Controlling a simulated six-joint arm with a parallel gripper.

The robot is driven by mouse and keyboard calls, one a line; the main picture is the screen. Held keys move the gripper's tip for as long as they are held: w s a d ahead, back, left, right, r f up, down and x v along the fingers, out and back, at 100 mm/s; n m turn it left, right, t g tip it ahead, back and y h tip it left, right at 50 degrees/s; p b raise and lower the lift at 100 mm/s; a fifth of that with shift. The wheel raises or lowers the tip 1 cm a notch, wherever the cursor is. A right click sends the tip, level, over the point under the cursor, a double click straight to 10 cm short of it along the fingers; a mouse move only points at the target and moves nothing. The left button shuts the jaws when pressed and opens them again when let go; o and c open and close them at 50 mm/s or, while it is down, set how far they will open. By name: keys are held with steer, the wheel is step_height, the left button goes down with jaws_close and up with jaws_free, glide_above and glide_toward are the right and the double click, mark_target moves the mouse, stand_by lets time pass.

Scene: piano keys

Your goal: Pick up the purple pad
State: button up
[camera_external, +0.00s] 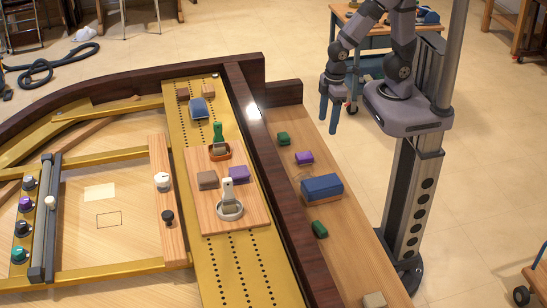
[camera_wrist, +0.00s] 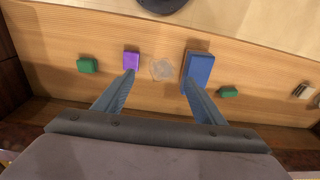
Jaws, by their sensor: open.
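A small purple pad (camera_external: 304,158) lies on the long wooden side shelf, between a green block and a larger blue block. In the wrist view the purple pad (camera_wrist: 131,60) appears just beyond the tip of the left finger. A second purple pad (camera_external: 239,174) lies on the wooden board inside the piano frame. In the wrist view my gripper's fingertips (camera_wrist: 158,78) spread between the purple pad and the blue block, with no contact evident.
The blue block (camera_external: 322,187) is beside the purple pad, with green blocks (camera_external: 283,138) (camera_external: 320,229) along the shelf. A clear round item (camera_wrist: 162,69) lies between pad and blue block. A dark raised rail (camera_external: 262,125) borders the shelf.

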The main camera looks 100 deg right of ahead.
steer(key=w+a+r+n+t+y+p, duration=0.1)
steer(key=w+a+r+t+y+p, duration=0.2)
steer(key=w+a, duration=0.85)
steer(key=w+a+r+t+y+p, duration=0.1)
steer(key=w+a+r+t+p, duration=0.4)
steer(key=a, duration=1.1)
steer(key=m+t+h+b, duration=0.1)
steer(key=t+h+b, duration=0.2)
steer(key=t+h, duration=0.1)
glide_toward(242, 170)
steer(key=w+a+f, duration=0.1)
steer(key=w+f, duration=0.1)
steer(key=w, duration=0.1)
steer(key=shift+w+d+r, duration=0.2)
steer(key=shift+d, duration=0.1)
steer(key=shift+p+x, duration=1.8)
steer(key=shift+x, duration=1.85)
steer(key=shift+d, duration=0.15)
steer(key=shift+c, duration=0.6)
steer(key=c, duration=1)
